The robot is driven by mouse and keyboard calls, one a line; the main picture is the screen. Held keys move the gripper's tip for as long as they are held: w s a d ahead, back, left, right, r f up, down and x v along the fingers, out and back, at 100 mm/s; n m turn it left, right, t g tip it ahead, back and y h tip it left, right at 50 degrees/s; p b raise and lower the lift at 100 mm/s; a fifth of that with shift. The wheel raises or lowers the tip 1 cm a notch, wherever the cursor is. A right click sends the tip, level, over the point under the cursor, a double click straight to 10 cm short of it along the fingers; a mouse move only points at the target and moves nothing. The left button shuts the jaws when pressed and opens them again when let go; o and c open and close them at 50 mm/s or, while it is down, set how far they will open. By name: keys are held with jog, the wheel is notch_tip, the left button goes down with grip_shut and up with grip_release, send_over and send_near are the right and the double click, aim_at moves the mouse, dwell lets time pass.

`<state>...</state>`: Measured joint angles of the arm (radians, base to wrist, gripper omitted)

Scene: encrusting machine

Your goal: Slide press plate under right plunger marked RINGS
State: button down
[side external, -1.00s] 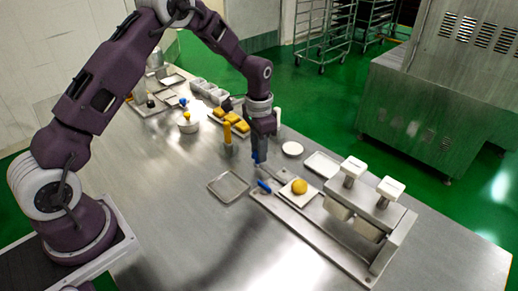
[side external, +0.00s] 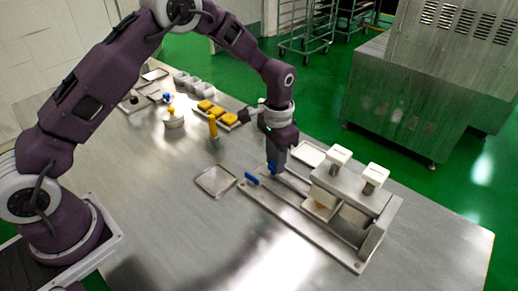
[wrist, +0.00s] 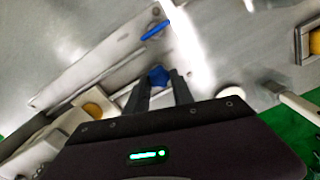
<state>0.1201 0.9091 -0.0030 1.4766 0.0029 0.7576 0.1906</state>
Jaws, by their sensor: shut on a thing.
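The press (side external: 350,188) has two white-topped plungers, the left plunger (side external: 339,156) and the right plunger (side external: 375,175); the RINGS mark is not readable. The press plate (side external: 320,211) is on the metal base, at the left plunger, partly hidden under the press head. The link from knob to plate is not clear.
A yellow-handled tool (side external: 212,127) and several yellow blocks (side external: 216,112) are farther back. The front table is clear.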

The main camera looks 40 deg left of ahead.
jog(key=shift+d, duration=0.45)
jog(key=c, duration=1.1)
grip_release()
notch_tip(320, 180, up, 7)
jog(key=shift+r, duration=0.1)
